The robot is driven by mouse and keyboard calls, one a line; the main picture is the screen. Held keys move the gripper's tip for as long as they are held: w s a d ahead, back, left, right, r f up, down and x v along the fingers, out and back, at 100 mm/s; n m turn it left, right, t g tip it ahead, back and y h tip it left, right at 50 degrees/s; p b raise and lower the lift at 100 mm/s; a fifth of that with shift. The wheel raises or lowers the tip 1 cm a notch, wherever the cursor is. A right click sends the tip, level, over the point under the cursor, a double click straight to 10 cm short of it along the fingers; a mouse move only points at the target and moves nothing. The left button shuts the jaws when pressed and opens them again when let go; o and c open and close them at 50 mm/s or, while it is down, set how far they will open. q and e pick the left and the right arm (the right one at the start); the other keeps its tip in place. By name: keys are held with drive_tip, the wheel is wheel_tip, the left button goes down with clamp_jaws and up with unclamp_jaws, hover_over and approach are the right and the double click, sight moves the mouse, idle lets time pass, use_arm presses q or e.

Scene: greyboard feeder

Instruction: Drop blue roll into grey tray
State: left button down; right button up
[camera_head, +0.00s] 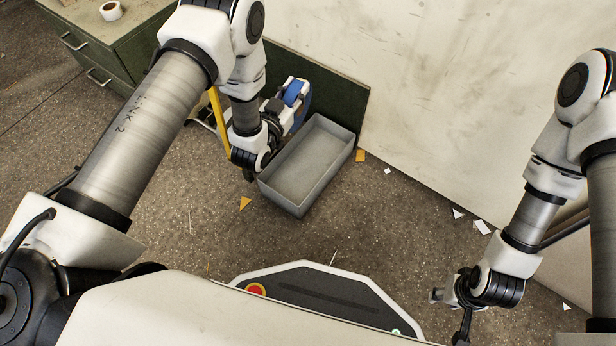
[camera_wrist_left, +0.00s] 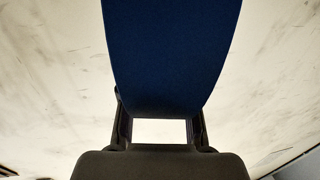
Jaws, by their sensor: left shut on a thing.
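My left gripper (camera_head: 285,103) is shut on the blue roll (camera_head: 293,92) and holds it up near the back left end of the grey tray (camera_head: 306,166). In the left wrist view the blue roll (camera_wrist_left: 172,50) fills the upper middle, with the gripper (camera_wrist_left: 160,130) below it. The tray is an open, empty rectangular box on the floor. The roll's lower part is partly hidden by the gripper. My right gripper (camera_head: 455,312) is low at the right, away from the tray, and its fingers are not clear.
A dark green panel (camera_head: 345,100) stands behind the tray, with a pale wall to the right. A green drawer cabinet (camera_head: 105,50) at top left bears a white roll (camera_head: 111,10). A yellow bar (camera_head: 218,122) is beside my left arm. Paper scraps lie on the floor.

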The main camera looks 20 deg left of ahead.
use_arm(q)
wheel_tip(320, 180, down, 21)
drive_tip(key=d+b, duration=0.1)
drive_tip(key=b, duration=0.8)
drive_tip(key=shift+s+d+n+y, duration=0.3)
drive_tip(key=shift+s+n+y, duration=0.1)
use_arm(e)
wheel_tip(320, 180, down, 11)
drive_tip(key=shift+w, duration=0.45)
drive_tip(key=shift+d, duration=0.1)
use_arm(q)
drive_tip(key=c, duration=0.8)
unclamp_jaws()
drive_tip(key=shift+o, duration=0.2)
use_arm(e)
drive_tip(key=shift+f, duration=0.1)
use_arm(q)
wheel_tip(320, 180, up, 10)
